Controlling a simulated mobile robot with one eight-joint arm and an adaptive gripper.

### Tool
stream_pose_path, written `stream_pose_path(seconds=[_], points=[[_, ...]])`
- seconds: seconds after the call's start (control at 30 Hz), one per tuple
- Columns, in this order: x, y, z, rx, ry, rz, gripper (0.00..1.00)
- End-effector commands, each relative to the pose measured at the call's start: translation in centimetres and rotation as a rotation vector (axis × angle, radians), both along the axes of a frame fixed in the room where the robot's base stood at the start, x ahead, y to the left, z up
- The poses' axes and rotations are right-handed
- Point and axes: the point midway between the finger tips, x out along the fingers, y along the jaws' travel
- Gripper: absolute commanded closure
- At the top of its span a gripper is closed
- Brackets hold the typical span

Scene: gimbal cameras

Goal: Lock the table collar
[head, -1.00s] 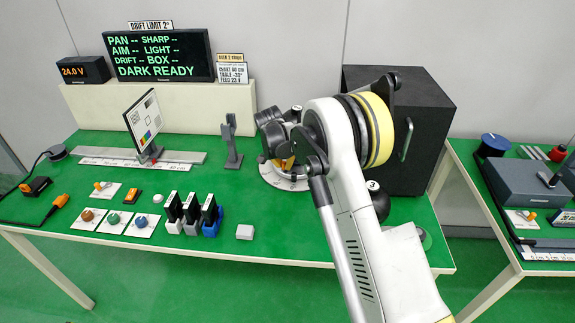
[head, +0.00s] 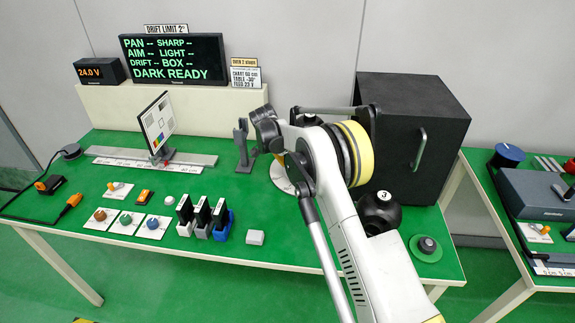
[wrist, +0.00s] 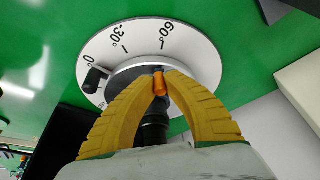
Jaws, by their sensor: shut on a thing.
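The turntable is a round white dial (wrist: 203,62) marked 0, -30 and -60, with a dark hub in the middle. A small black knob (wrist: 95,79) stands at its rim near the 0 mark. My gripper's yellow fingers (wrist: 158,78) are closed around a small orange lever (wrist: 160,84) at the hub, taken to be the collar's lock lever.
A black box (head: 408,120) and a black ball marked 3 (head: 380,212) stand right of my arm. A grey stand (head: 242,150) and a chart panel (head: 160,124) are to the left. The display (head: 175,60) reads DARK READY.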

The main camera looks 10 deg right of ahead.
Motion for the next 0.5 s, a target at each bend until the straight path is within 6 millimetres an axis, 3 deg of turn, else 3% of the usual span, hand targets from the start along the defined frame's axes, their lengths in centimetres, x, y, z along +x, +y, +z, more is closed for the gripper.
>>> stream_pose_path(seconds=[0.3, 0.33, 0.4, 0.5], points=[[0.1, -0.37, 0.06, -0.004, -0.002, -0.001, 1.0], [0.09, -0.38, 0.06, -0.004, -0.002, -0.001, 0.8], [0.07, -0.34, 0.06, -0.004, -0.002, -0.001, 0.62], [0.06, -0.25, 0.05, -0.003, -0.001, -0.001, 0.62]])
